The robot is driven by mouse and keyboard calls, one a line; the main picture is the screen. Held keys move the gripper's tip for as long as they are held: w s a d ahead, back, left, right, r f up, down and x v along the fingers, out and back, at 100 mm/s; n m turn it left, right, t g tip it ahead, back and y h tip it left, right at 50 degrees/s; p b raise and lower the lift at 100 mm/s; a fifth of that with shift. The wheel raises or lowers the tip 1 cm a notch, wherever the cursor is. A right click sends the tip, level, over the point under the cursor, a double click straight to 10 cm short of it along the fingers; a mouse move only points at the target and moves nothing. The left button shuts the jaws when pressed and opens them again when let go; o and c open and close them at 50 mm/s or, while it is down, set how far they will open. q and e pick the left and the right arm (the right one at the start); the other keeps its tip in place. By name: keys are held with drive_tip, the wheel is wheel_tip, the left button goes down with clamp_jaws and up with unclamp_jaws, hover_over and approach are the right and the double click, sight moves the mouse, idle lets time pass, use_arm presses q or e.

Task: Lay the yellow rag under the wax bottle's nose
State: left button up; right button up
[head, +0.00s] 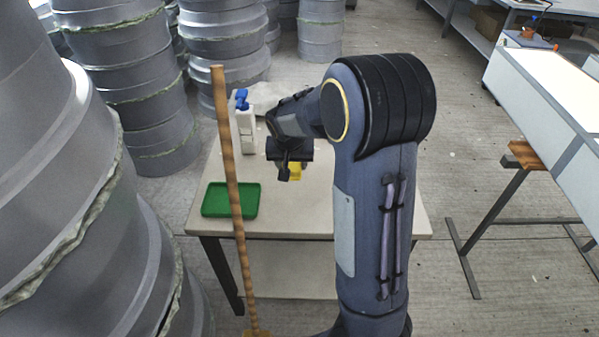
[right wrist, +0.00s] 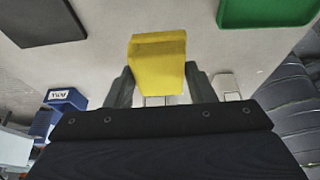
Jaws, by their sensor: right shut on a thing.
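The wax bottle (head: 246,130) is white with a blue top (head: 241,99) and stands upright towards the table's back left. My right gripper (head: 290,155) is right of the bottle, apart from it in the head view, and shut on the yellow rag (head: 295,172). The rag shows as a folded yellow block (right wrist: 157,62) between the fingers in the right wrist view. I cannot tell whether it touches the table. A small white shape (right wrist: 226,86) beside the fingers there may be part of the bottle. My left gripper is not in view.
A green tray (head: 207,207) lies at the table's front left. A wooden pole (head: 232,185) rises before it. The right wrist view shows a dark flat thing (right wrist: 38,20) and a blue, labelled thing (right wrist: 66,99). Grey moulds (head: 120,85) stand left; the table (head: 290,222) is bare in front.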

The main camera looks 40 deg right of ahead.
drive_tip(key=w+d+f, duration=0.1)
drive_tip(key=d+f, duration=0.1)
drive_tip(key=w+d+f, duration=0.3)
drive_tip(key=d+f, duration=0.1)
drive_tip(key=f, duration=0.1)
drive_tip(key=shift+w, duration=0.2)
drive_tip(key=shift+f, duration=1.55)
drive_tip(key=shift+f+b, duration=0.15)
drive_tip(key=shift+b, duration=0.2)
drive_tip(key=o, duration=0.9)
drive_tip(key=shift+o, duration=0.3)
